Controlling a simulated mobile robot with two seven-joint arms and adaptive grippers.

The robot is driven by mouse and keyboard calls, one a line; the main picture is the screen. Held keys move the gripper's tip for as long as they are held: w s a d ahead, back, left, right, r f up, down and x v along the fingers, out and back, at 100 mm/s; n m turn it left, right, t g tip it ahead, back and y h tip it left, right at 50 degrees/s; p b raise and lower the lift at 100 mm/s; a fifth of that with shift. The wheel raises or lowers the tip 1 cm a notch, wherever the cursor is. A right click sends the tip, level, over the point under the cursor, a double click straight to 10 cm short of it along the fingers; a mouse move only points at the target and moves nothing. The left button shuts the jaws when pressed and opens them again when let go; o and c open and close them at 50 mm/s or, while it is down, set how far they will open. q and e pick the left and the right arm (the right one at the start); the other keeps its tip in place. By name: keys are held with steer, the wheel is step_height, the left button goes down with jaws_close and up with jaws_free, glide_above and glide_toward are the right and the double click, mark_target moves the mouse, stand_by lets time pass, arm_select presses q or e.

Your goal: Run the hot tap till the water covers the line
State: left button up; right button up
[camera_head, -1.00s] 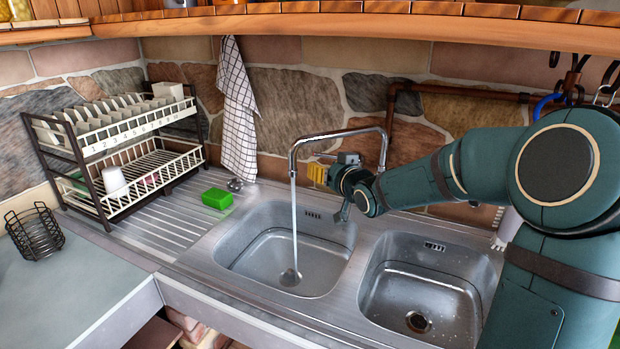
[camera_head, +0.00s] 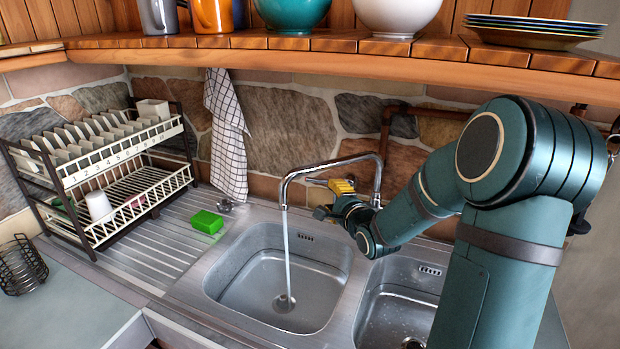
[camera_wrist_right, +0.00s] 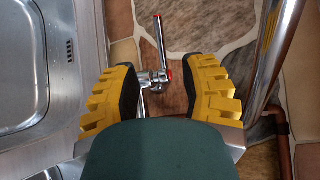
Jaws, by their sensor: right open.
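The chrome tap (camera_head: 332,166) arches over the left basin (camera_head: 240,285), and a thin stream of water (camera_head: 287,250) runs from its spout to the drain. I see no clear pool and cannot make out a line. My right gripper (camera_head: 334,192) is behind the basins by the tap, partly hidden by its own arm. In the right wrist view, its yellow fingers (camera_wrist_right: 160,88) are open on either side of a chrome tap handle (camera_wrist_right: 161,48) with red marks, with gaps visible. My left gripper is out of view.
A right basin (camera_head: 400,300) adjoins. A green sponge (camera_head: 206,222) lies on the drainboard beside a dish rack (camera_head: 130,215). A checked towel (camera_head: 228,140) hangs behind. A wooden shelf (camera_head: 300,62) with bowls and mugs overhangs the sink.

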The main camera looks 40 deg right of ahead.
mark_target(314, 180)
steer(key=x, duration=1.3)
steer(key=shift+s, duration=0.1)
steer(key=shift+c, duration=0.3)
steer(key=shift+a, duration=0.1)
jaws_close()
